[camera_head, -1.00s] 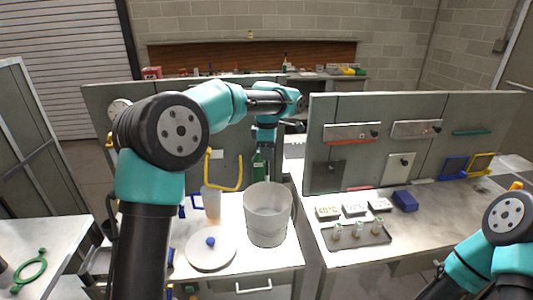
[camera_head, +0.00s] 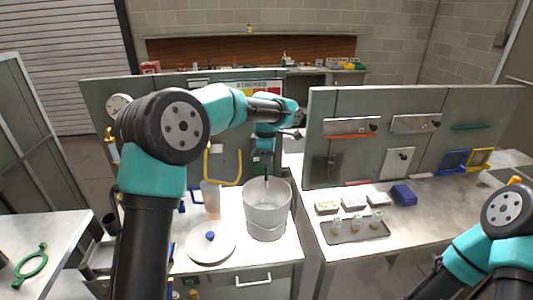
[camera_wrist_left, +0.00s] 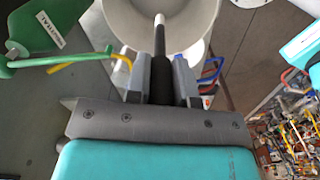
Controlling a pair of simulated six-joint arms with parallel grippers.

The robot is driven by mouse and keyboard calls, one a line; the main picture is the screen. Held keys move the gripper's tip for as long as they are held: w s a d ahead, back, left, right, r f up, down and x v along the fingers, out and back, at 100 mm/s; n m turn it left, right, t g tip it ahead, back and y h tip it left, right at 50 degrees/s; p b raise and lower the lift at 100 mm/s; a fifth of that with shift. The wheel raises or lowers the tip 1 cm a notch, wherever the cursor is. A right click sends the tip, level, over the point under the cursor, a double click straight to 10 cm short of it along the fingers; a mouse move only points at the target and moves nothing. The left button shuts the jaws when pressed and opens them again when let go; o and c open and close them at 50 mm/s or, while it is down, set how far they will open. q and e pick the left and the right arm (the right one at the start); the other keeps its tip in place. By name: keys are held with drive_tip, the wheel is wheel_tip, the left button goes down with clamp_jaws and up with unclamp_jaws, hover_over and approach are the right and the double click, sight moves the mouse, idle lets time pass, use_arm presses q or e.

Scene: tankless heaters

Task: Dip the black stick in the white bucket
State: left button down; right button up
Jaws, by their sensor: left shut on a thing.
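The white bucket (camera_head: 267,220) stands upright and open on the left bench. My left gripper (camera_head: 264,164) is above the bucket, pointing down, and is shut on the black stick (camera_head: 267,184). In the head view the stick shows as a thin dark line at the bucket's opening. In the left wrist view the black stick (camera_wrist_left: 159,48), with a white tip, sits between the fingers (camera_wrist_left: 159,80) and reaches across the bucket's opening (camera_wrist_left: 190,22). I cannot tell how deep the tip is. My right gripper is out of view.
A white lid (camera_head: 190,250) with a blue knob lies left of the bucket, and a pale cylinder (camera_head: 211,200) stands behind it. A yellow hook (camera_head: 223,183) is on the panel behind. A tray (camera_head: 340,238) with vials and a blue box (camera_head: 404,195) are on the right bench.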

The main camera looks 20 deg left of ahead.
sight(267, 184)
use_arm(q)
drive_tip(key=shift+f, duration=5.6)
drive_tip(key=shift+r, duration=7.05)
drive_tip(key=s+a+f+m, duration=0.1)
drive_tip(key=s+m, duration=1)
drive_tip(key=m, duration=0.8)
drive_tip(key=shift+s+m, duration=0.15)
drive_tip(key=shift+m, duration=0.25)
drive_tip(key=shift+a, duration=0.1)
